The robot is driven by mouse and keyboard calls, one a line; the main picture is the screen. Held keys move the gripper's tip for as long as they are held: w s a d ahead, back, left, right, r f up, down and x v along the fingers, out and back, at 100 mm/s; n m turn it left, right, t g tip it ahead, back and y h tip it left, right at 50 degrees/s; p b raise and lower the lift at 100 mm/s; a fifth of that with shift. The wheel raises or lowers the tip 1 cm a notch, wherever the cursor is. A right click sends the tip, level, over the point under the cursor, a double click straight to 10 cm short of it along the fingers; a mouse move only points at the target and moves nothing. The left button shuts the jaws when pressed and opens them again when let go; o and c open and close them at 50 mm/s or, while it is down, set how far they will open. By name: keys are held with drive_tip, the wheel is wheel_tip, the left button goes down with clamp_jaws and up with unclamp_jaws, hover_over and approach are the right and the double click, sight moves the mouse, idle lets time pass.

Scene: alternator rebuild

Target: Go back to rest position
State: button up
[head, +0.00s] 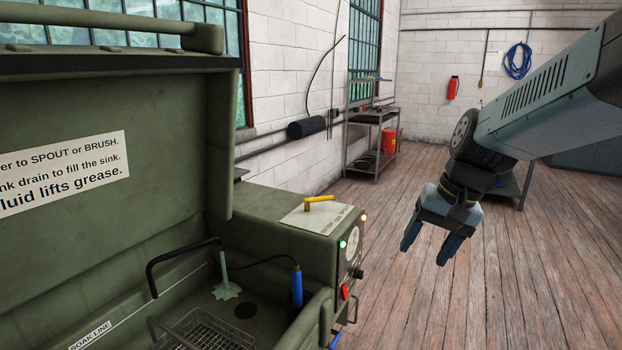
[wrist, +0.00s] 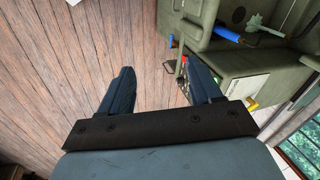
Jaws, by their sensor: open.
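My gripper (head: 431,246) hangs open and empty over the wooden floor, to the right of the green parts washer (head: 290,225). Its two blue fingers point down and are apart. In the wrist view the open fingers (wrist: 160,88) show with bare floor between them, and the washer (wrist: 240,68) stands at the upper right. My arm comes in from the right edge of the head view.
The washer's raised lid (head: 110,215) fills the left. A blue-handled brush (head: 296,285), a wire basket (head: 210,330) and a yellow lever (head: 318,198) are on the washer. A metal shelf (head: 372,118) stands at the back wall. Floor around my gripper is clear.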

drive_tip(key=s+d+r+n+t+h, duration=0.2)
drive_tip(key=s+r+n+t, duration=0.1)
drive_tip(key=s, duration=0.4)
wheel_tip(320, 180, up, 2)
drive_tip(key=shift+d+r+t+h, duration=0.15)
drive_tip(key=shift+d+t+h, duration=0.15)
drive_tip(key=shift+t+h, duration=0.15)
idle(1.6)
